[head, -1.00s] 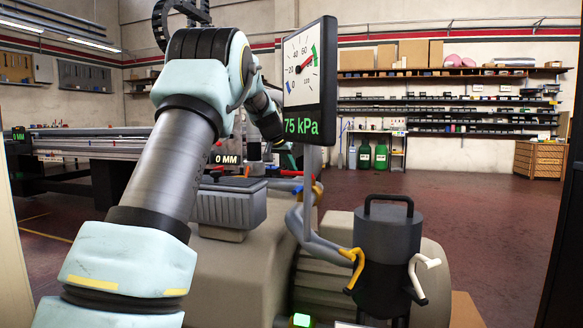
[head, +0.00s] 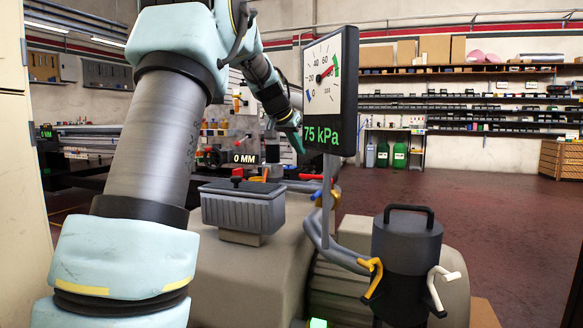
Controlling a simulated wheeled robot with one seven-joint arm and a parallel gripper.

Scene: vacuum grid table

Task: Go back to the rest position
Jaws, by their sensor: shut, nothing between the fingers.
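My arm rises on the left of the head view, bends at the top and reaches down toward the middle. My gripper (head: 297,142) hangs at its end, just left of the gauge display, with its teal fingertips pointing down. It is shut and holds nothing. It is small in the picture and close to the gauge's edge. The gauge (head: 322,75) has a white dial and a green reading of 75 kPa on its dark panel, and stands on a thin post.
A beige pump body with a grey ribbed box (head: 240,208) sits below my arm. A dark canister (head: 406,255) with a yellow and a white lever stands at front right. Red valve handles show behind the box. The floor (head: 480,215) at right is clear.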

